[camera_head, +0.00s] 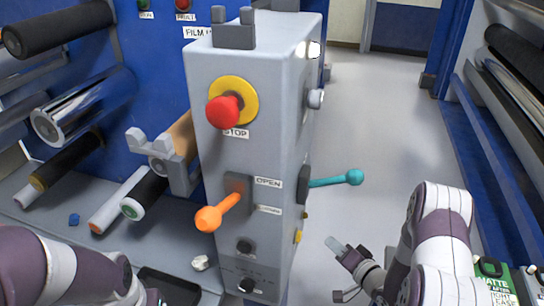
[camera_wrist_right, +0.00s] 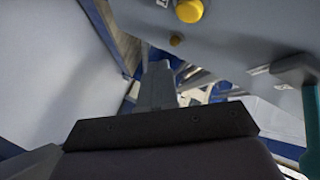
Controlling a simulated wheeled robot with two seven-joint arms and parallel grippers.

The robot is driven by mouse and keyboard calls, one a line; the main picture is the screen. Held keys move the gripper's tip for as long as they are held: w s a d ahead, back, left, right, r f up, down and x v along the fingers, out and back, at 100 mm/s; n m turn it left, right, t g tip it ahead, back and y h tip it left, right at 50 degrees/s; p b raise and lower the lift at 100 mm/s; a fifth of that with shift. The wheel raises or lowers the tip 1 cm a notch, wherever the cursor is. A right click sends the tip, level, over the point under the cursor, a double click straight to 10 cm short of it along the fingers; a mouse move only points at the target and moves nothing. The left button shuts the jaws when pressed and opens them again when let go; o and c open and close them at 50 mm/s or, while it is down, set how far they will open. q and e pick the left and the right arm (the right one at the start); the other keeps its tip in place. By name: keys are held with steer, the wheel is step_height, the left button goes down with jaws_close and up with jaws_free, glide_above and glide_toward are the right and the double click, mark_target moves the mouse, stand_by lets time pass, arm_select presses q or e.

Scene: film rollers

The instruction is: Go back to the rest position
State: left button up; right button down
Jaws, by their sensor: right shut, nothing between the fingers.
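My right gripper (camera_head: 338,246) is low at the right of the grey control box (camera_head: 250,90), over the pale floor, with its white and purple arm behind it. Its fingers are shut and empty; they also show in the right wrist view (camera_wrist_right: 158,80). It is apart from the box and below the teal-knobbed lever (camera_head: 340,180). My left arm (camera_head: 70,268) comes in at the lower left. Its gripper is cut off by the bottom edge.
An orange-knobbed lever (camera_head: 218,212) and a red stop button (camera_head: 223,111) stick out from the box front. Several rollers (camera_head: 82,106) are at the left. A blue frame (camera_head: 495,150) with rollers stands at the right. The floor (camera_head: 375,120) between is clear.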

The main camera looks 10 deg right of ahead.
steer(key=s+d+f+n+g+h, duration=0.2)
steer(key=s+d+f+g+h, duration=0.1)
steer(key=s+f+g, duration=0.4)
steer(key=s+d+r+n+g+h, duration=0.1)
steer(key=s+n+g+h, duration=0.1)
steer(key=s+g, duration=0.25)
steer(key=s+a+r+n+g, duration=0.3)
steer(key=s+a+r, duration=0.5)
steer(key=r, duration=0.3)
steer(key=w+a+r+t+p, duration=0.1)
steer(key=a+r+p, duration=0.2)
steer(key=r+p, duration=1)
step_height(320, 180, up, 5)
steer(key=shift+f+n+p, duration=0.15)
steer(key=shift+n+p, duration=0.25)
steer(key=shift+w+t, duration=0.1)
steer(key=shift+t, duration=0.15)
